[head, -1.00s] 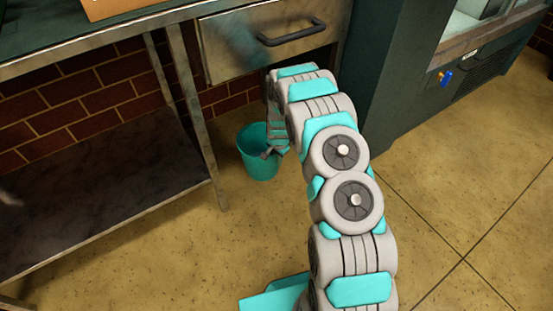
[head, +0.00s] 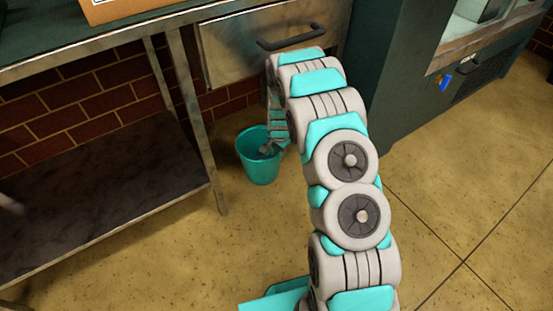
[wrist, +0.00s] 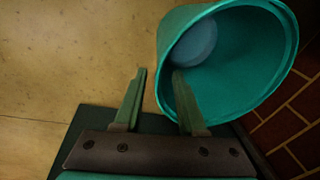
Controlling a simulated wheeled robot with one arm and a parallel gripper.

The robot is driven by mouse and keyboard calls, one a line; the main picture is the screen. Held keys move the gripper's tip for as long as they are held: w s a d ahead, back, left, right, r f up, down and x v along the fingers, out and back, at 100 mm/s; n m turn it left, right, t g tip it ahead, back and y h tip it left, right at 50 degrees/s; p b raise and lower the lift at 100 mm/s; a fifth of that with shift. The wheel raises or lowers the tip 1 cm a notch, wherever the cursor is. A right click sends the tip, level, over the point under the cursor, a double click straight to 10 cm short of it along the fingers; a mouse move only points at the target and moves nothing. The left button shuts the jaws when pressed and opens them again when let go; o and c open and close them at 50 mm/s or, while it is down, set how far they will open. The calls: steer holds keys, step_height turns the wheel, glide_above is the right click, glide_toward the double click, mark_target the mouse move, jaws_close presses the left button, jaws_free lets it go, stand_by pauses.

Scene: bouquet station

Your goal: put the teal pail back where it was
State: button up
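The teal pail (head: 256,170) stands on the floor beside the front leg of the metal table, below the drawer. In the wrist view the pail (wrist: 245,70) fills the upper right, its mouth toward the camera and a pale blue round patch inside. My gripper (head: 268,151) is at the pail's right rim in the head view, partly hidden by my arm. In the wrist view my gripper (wrist: 159,72) is open. One finger is outside the pail and the other overlaps its mouth, with the rim between them and a gap visible.
The metal table (head: 130,222) with a low shelf stands at left, its leg close to the pail. A drawer (head: 240,60) with a dark handle is above. A dark green cabinet (head: 395,90) stands at right. A brick wall (head: 70,110) is behind. The floor at right is clear.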

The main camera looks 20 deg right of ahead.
steer(key=r, duration=0.3)
steer(key=s+r, duration=0.1)
steer(key=r, duration=0.1)
stand_by(0.4)
